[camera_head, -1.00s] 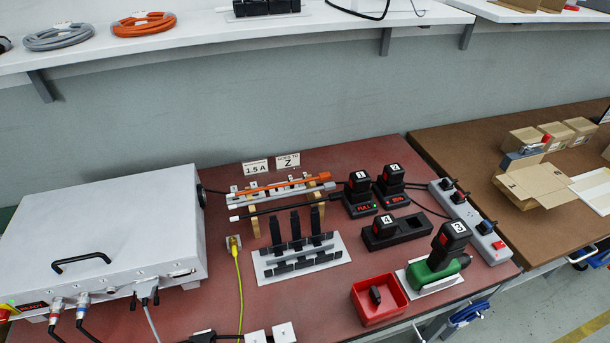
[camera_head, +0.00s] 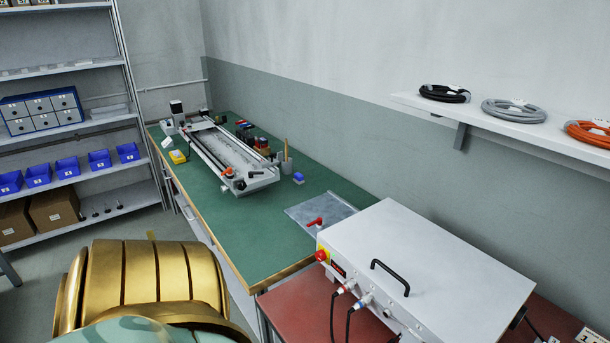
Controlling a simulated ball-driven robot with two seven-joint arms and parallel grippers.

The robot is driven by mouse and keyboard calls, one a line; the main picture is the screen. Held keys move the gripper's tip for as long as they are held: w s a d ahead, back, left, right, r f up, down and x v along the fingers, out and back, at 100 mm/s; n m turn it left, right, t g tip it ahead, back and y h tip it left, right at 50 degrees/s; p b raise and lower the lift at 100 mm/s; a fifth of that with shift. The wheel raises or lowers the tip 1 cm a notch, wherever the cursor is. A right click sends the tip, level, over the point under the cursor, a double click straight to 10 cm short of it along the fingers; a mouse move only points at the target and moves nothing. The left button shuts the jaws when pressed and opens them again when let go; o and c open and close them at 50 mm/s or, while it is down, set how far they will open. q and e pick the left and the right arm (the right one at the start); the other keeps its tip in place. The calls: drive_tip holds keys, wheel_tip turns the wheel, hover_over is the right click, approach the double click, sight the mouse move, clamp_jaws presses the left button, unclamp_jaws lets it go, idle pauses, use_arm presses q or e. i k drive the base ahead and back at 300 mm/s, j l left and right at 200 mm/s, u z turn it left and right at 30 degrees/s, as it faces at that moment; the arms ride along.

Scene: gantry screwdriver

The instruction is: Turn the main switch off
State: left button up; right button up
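A white control box (camera_head: 440,255) with a black carry handle stands on the red-brown table at the lower right. At the left end of its front panel is a red knob on a yellow base (camera_head: 321,255), which looks like the main switch; its turn position is too small to read. Beside it is a small dark display (camera_head: 338,270) with red lettering. A red lever-like handle (camera_head: 315,222) shows just above the box's left corner; I cannot tell what it is attached to. Neither gripper is in view.
A green bench (camera_head: 240,235) holds a long rail machine (camera_head: 225,155) and a grey plate (camera_head: 320,211). Cables plug into the box front. A shelf unit with blue bins (camera_head: 67,166) stands left. A wall shelf with cable coils (camera_head: 513,111) is above right. My gold-coloured body part fills the lower left.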

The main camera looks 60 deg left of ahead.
sight(320, 255)
drive_tip(key=u, duration=1.8)
